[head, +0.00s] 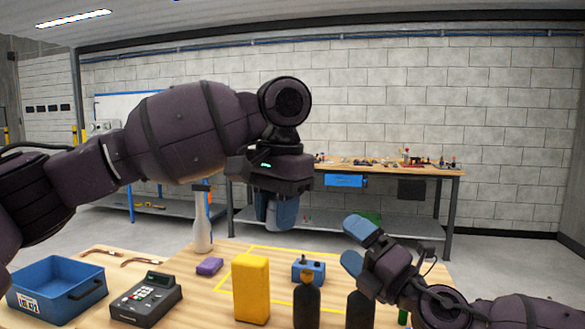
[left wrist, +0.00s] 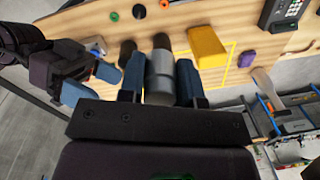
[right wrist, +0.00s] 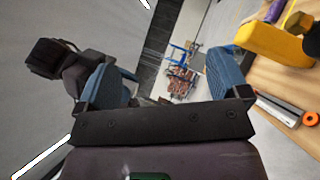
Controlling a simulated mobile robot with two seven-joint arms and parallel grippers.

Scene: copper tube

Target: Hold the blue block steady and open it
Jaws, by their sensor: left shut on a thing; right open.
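My left gripper (head: 276,210) hangs above the table, up and left of the block in that view. In the left wrist view it is shut on a grey cylindrical thing (left wrist: 160,75) between its blue fingers. My right gripper (head: 357,247) is to the right of the blue block, above the table. Its fingers are apart and empty in the right wrist view (right wrist: 163,68). I cannot make out the blue block in either wrist view.
A yellow block (head: 251,290) and two black bottles (head: 307,305) stand in front of the blue block. A purple block (head: 209,266), a white bottle (head: 202,232), a card terminal (head: 146,298) and a blue bin (head: 58,288) are to the left. A workbench (head: 395,169) stands behind.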

